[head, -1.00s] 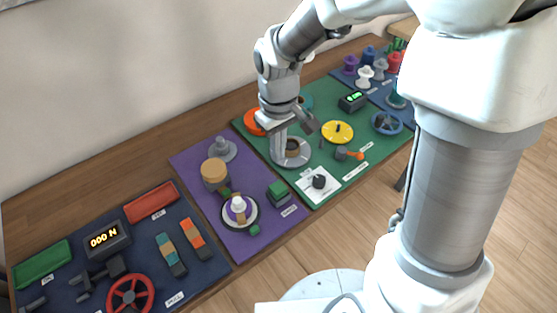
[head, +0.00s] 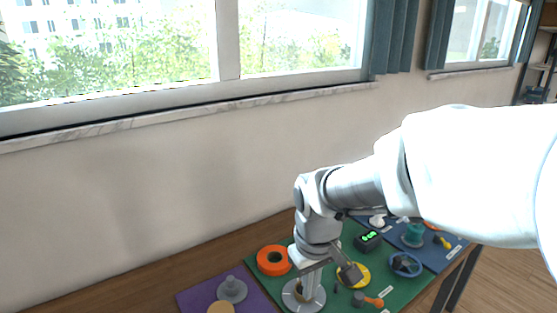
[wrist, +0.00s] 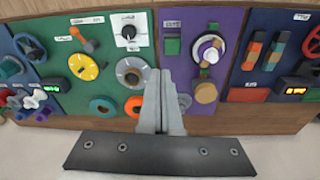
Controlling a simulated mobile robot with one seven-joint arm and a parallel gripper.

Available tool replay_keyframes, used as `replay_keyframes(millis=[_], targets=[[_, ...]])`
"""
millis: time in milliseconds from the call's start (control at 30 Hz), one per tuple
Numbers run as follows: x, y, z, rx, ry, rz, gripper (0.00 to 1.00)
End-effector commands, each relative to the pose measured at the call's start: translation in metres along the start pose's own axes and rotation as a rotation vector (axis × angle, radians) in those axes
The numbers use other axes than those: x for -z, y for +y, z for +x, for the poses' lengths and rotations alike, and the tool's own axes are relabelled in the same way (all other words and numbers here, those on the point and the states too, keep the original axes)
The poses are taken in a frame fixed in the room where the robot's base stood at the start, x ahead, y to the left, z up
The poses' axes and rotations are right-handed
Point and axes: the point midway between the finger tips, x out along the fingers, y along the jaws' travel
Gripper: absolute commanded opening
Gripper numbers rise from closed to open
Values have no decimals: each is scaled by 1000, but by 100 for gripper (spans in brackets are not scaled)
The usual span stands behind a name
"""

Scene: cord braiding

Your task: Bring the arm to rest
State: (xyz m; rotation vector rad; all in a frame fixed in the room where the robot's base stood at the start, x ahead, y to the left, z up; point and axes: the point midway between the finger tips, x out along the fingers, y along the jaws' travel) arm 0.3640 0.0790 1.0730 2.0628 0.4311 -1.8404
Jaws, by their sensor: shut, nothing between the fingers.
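My gripper (head: 309,288) hangs over the left part of the green board (head: 336,295), in front of the grey disc (head: 291,296). In the wrist view its two long grey fingers (wrist: 161,76) are shut together with nothing between them. Their tips lie between the green board and the purple board (wrist: 226,40) in that view, beside the grey disc (wrist: 122,78). I cannot tell the gap between the tips and the disc.
An orange ring (head: 273,261), a yellow dial (head: 354,282) and a blue wheel (head: 405,265) are around the gripper. A blue board (head: 440,252) lies to the right. The wooden bench (head: 170,286) has a bare strip along the wall. Windows are above.

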Motion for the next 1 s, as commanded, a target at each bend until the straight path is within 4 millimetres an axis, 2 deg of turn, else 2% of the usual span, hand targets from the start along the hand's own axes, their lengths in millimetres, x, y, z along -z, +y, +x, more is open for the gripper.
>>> replay_keyframes(millis=[33, 200, 500, 700, 1000], targets=[[-8, 5, -15, -15, 31, 35, 0], [-39, 17, -52, -49, 119, 151, 0], [-97, 26, -97, -83, 278, 349, 0], [-122, 25, -109, -87, 350, 432, 0], [-130, 24, -111, -86, 371, 458, 0]])
